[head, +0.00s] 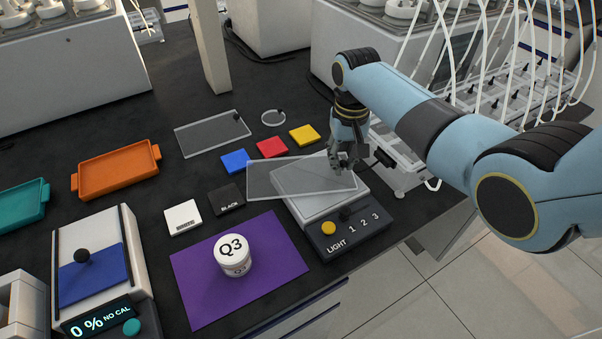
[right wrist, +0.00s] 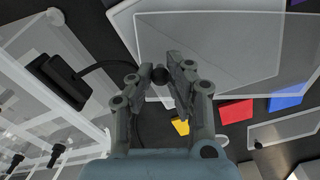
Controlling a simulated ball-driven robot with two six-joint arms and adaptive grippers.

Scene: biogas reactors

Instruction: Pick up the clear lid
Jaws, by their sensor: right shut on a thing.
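A clear rectangular lid (head: 262,180) with a black knob lies over the light box (head: 318,214) and extends past its left side. It also shows in the right wrist view (right wrist: 235,45). My right gripper (head: 343,166) is at the lid's right end. In the right wrist view its fingers (right wrist: 160,78) are shut on the lid's black knob (right wrist: 160,74). I cannot tell whether the lid touches the box. A second clear rectangular plate (head: 210,134) with a dark knob lies on the dark bench behind. My left gripper is not in view.
Blue (head: 235,161), red (head: 272,147) and yellow (head: 304,135) tiles lie just behind the lid. A white jar marked Q3 (head: 234,256) stands on a purple mat (head: 193,284) in front. A clear round disc (head: 272,118) lies farther back. A rack with tubes (head: 403,172) stands right.

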